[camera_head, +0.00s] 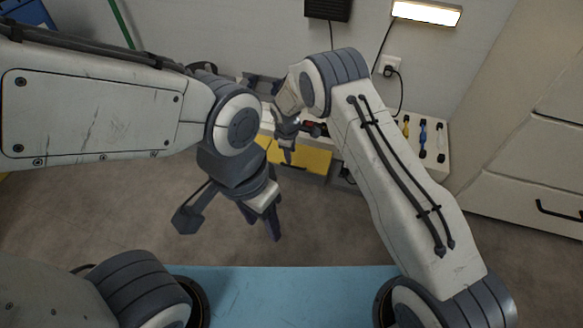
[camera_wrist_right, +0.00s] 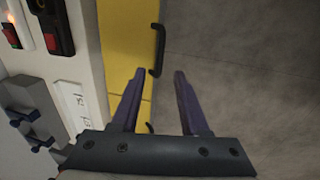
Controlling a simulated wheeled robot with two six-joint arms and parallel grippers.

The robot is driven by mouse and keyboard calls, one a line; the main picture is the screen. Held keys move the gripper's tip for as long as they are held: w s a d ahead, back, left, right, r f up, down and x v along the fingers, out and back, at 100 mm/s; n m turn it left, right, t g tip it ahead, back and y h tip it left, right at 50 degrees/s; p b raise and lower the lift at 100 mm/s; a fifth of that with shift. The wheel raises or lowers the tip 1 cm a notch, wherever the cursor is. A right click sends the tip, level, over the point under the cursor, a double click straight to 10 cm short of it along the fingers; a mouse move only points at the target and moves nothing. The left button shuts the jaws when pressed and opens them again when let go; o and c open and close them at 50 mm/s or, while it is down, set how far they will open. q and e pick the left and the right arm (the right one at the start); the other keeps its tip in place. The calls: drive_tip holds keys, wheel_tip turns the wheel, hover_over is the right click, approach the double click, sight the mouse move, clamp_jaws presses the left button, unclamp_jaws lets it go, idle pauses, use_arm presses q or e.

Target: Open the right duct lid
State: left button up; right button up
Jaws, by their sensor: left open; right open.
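I cannot make out a duct lid for certain in either view. A white bench unit (camera_head: 438,165) with a yellow front (camera_head: 308,158) stands against the wall. In the right wrist view, its white panel (camera_wrist_right: 88,60) carries red switches, and a grey part with dark blue clips (camera_wrist_right: 28,130) lies at the left; I cannot tell whether this belongs to a duct. My right gripper (camera_wrist_right: 158,74) is open and empty, with the yellow front and floor beyond its fingers. In the head view it hangs near the yellow front (camera_head: 288,150). My left gripper (camera_head: 268,218) is open, pointing down over the floor.
A black handle (camera_wrist_right: 157,48) sticks out from the yellow front. Blue and yellow tools (camera_head: 423,138) lie on the unit's right end. A white cabinet (camera_head: 520,190) stands at the right. A wall lamp (camera_head: 427,12) and socket (camera_head: 390,66) are above. The floor (camera_head: 330,225) before the unit is free.

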sight(292, 166)
drive_tip(key=f+b, duration=0.1)
drive_tip(key=f, duration=0.1)
drive_tip(key=f+b, duration=0.1)
drive_tip(key=f, duration=0.2)
drive_tip(key=w+f+b, duration=0.1)
drive_tip(key=f+b, duration=0.1)
drive_tip(key=shift+w+d+f, duration=0.1)
drive_tip(key=shift+d+f, duration=0.1)
clamp_jaws()
idle(1.1)
